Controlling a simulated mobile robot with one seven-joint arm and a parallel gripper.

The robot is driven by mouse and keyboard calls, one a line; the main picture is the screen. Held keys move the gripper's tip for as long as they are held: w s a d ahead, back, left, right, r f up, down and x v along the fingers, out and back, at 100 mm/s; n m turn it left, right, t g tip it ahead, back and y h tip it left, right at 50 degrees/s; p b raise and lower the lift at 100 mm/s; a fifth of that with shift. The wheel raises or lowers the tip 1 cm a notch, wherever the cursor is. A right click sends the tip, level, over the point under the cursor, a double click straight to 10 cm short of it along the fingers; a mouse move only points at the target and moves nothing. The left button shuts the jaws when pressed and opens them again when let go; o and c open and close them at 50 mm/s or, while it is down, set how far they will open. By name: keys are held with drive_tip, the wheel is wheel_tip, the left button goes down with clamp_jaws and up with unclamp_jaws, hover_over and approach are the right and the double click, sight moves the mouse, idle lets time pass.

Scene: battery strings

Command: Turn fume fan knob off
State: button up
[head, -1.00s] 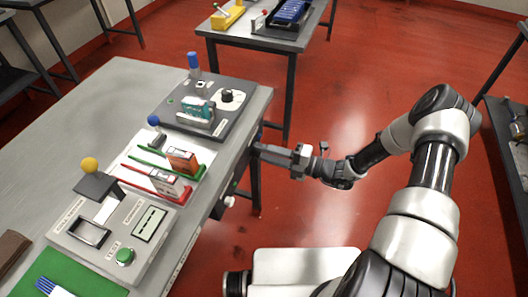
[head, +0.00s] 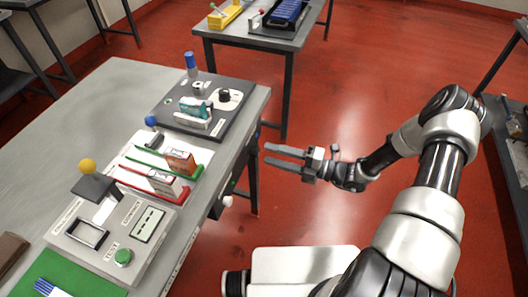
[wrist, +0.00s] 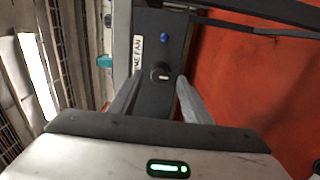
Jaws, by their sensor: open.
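The fume fan knob (wrist: 160,72) is a small dark round knob with a light mark, on a dark panel (wrist: 155,98) beside a partly hidden label ending in "ME FAN". I cannot tell its setting. My gripper (head: 267,154) is open and empty, off the table's right side, with its fingers pointing left at that side. In the wrist view my gripper (wrist: 160,76) has one finger on either side of the knob in the picture; I see no contact. In the head view the knob is too small or hidden to make out.
A blue button (wrist: 164,37) sits above the knob on the panel. The grey table (head: 110,85) carries a dark plate with a black dial (head: 224,95), colored trays and a control box (head: 90,255). A white knob (head: 228,201) sticks out of its side.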

drive_tip(key=v, duration=1.3)
drive_tip(key=shift+d, duration=0.15)
